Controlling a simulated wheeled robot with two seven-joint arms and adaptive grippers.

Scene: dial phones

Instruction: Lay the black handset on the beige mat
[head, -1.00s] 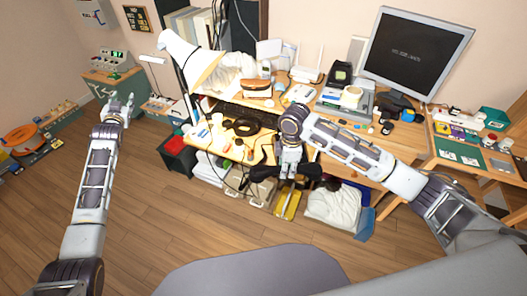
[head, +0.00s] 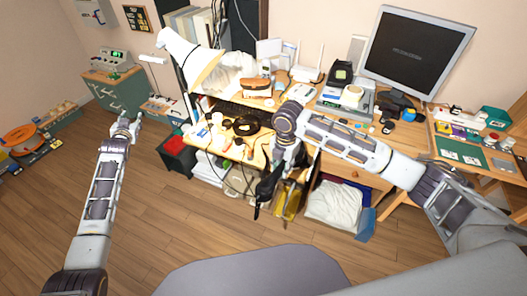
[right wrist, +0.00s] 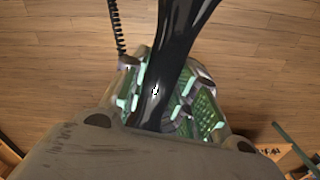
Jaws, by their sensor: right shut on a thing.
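The black handset (head: 265,190) hangs steeply tilted in front of the desk, below my right gripper (head: 284,165). In the right wrist view the handset (right wrist: 176,45) runs between the green-lit finger pads of my right gripper (right wrist: 165,95), which is shut on it. A black coiled cord (right wrist: 117,28) shows beside it there. My left gripper (head: 128,124) is empty over the floor at the left, well away from the handset; its fingers look apart. I cannot pick out the beige mat with certainty among the cluttered surfaces.
A cluttered low shelf (head: 232,150) holds a dark round item (head: 246,127) and small things. The wooden desk (head: 345,172) carries a monitor (head: 418,50) and devices. A yellow item (head: 288,200) and a white bag (head: 335,202) stand below. The wooden floor (head: 190,225) in front is clear.

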